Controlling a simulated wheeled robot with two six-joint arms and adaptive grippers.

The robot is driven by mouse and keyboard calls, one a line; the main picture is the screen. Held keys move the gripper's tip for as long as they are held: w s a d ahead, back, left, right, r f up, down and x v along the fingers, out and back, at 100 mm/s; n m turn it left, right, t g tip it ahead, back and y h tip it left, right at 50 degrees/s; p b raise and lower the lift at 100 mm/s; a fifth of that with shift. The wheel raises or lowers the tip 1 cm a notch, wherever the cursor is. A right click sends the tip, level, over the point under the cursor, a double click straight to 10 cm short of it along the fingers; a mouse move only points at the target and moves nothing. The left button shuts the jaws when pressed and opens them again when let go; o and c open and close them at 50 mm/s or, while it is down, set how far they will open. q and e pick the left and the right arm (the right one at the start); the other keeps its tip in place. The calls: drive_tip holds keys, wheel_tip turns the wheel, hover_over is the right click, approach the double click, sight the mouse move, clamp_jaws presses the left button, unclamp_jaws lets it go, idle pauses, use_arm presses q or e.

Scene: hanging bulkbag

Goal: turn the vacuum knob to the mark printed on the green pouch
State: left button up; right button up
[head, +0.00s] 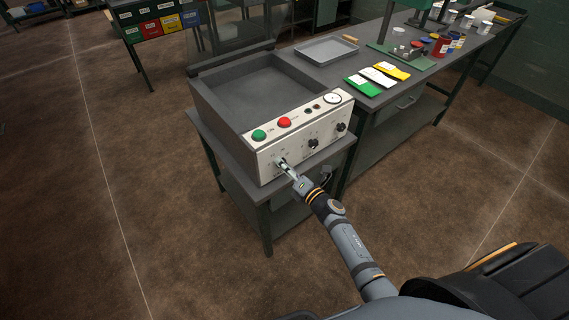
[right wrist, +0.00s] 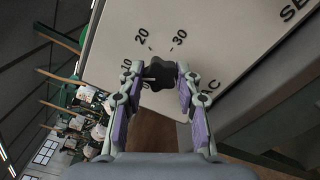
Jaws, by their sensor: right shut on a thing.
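The vacuum knob (right wrist: 160,72) is dark and lobed, on the pale front panel (head: 267,162) of a grey machine. Printed numbers, including 20 and 30, and part of a word ending in C surround it. My right gripper (head: 283,165) is at this leftmost lower knob. In the right wrist view its fingers (right wrist: 160,88) are closed on the knob's two sides. The knob's pointer direction cannot be made out. The green pouch (head: 358,90) lies on the bench behind the machine, at the left of several pouches; its printed mark is too small to read. My left gripper is out of view.
The panel also carries a green button (head: 259,135), a red button (head: 284,122), a round gauge (head: 332,98) and two more dark knobs (head: 313,144). A grey tray (head: 327,58) lies on the bench. The floor left of the machine is clear.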

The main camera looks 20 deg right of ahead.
drive_tip(key=shift+m+p, duration=2.6)
drive_tip(key=shift+m, duration=3.4)
drive_tip(key=shift+f, duration=0.1)
drive_tip(key=o, duration=1.2)
drive_tip(key=shift+c, duration=0.2)
drive_tip(key=shift+s+d, duration=0.1)
drive_tip(key=shift+s, duration=0.05)
drive_tip(key=v, duration=1.1)
drive_tip(key=shift+s, duration=0.4)
drive_tip(key=shift+d, duration=0.1)
